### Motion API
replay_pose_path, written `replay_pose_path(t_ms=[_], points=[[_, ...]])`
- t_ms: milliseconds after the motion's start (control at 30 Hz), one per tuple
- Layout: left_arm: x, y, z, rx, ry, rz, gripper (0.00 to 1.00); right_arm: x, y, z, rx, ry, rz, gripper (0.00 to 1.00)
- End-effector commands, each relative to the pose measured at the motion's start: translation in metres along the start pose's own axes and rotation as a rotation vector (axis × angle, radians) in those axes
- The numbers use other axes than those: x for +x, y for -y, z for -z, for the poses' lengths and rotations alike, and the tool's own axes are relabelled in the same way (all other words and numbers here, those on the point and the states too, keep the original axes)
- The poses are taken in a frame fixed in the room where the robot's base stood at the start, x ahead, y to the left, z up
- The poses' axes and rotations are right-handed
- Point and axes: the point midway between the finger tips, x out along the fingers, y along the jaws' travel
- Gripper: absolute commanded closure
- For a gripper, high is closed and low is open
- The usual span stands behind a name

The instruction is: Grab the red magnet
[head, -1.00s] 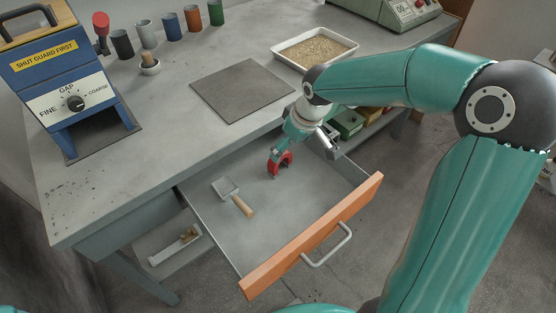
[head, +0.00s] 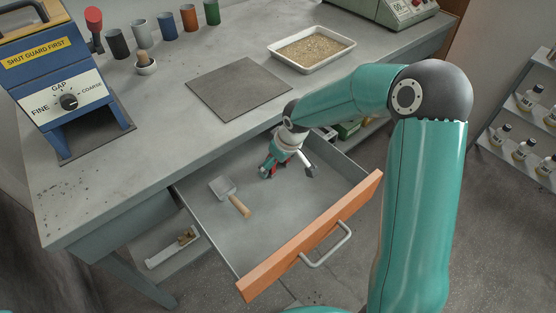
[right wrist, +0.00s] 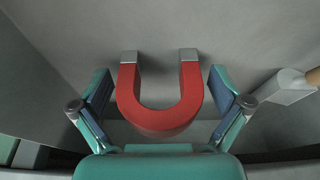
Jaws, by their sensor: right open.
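The red horseshoe magnet (right wrist: 160,111) with grey tips lies in the open drawer (head: 290,215). In the right wrist view it sits between the two open fingers of my right gripper (right wrist: 160,105), with a gap on each side. In the head view the right gripper (head: 287,171) is low in the drawer near its back, and it hides most of the magnet (head: 272,163). My left gripper is not in view.
A small scoop with a wooden handle (head: 238,206) lies in the drawer, left of the gripper. The drawer's orange front (head: 312,240) and side walls bound the space. A tray of grain (head: 312,48) and a dark mat (head: 238,88) are on the bench above.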

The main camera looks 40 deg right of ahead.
Motion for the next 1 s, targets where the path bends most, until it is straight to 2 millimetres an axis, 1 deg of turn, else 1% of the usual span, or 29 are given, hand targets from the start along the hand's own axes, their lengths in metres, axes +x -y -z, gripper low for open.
replay_pose_path(t_ms=[133, 167, 200, 367, 600, 633, 867, 1000], points=[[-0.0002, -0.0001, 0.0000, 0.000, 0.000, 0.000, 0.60, -0.0004, -0.0001, 0.0001, 0.000, 0.000, 0.000, 0.00], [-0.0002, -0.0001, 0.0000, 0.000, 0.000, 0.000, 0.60, -0.0004, -0.0001, 0.0001, 0.000, 0.000, 0.000, 0.03], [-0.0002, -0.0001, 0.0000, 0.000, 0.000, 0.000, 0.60, -0.0004, -0.0001, 0.0000, 0.000, 0.000, 0.000, 0.10], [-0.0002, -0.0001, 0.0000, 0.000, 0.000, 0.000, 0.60, -0.0005, -0.0001, -0.0001, 0.000, 0.000, 0.000, 0.37], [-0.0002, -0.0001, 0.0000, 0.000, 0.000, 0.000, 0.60, -0.0005, 0.0000, -0.0003, 0.001, 0.001, 0.000, 0.77], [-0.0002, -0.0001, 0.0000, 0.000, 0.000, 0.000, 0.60, -0.0005, 0.0000, -0.0003, 0.001, 0.001, 0.000, 0.81], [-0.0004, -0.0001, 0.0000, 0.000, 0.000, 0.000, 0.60, -0.0015, -0.0003, 0.0005, 0.001, -0.001, -0.001, 0.81], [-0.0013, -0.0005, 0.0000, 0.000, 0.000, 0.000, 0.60, -0.0054, -0.0006, 0.0018, 0.002, -0.002, -0.001, 0.81]])
